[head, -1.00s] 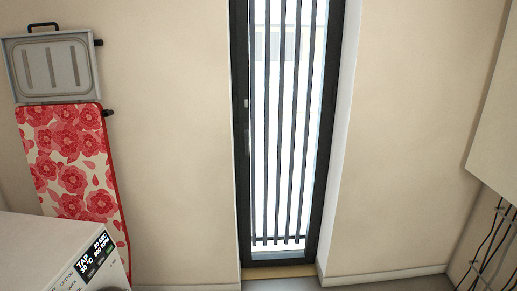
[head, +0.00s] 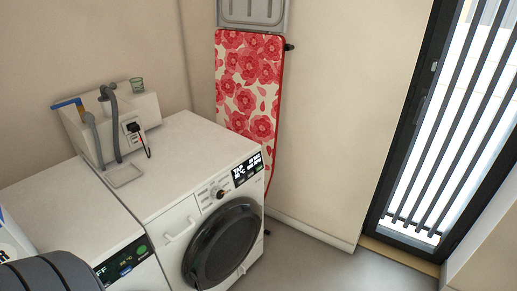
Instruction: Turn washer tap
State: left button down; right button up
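The white washer (head: 222,215) with a round dark door stands at the centre left, its display (head: 247,170) lit and reading "TAP". Behind it, a pale boxed ledge on the wall carries a lever with a blue handle (head: 66,103), which looks like the tap, and a grey hose (head: 112,125) runs down from beside it. The lever is small, and I cannot tell its exact setting. Neither of my grippers shows in the head view.
A second white machine (head: 65,215) with a lit panel stands to the left. A flowered ironing board (head: 247,85) leans on the wall. Grey floor (head: 320,265) is free in front of the barred door.

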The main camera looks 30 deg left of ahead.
aim_at(79, 101)
jog(key=u, duration=1.1)
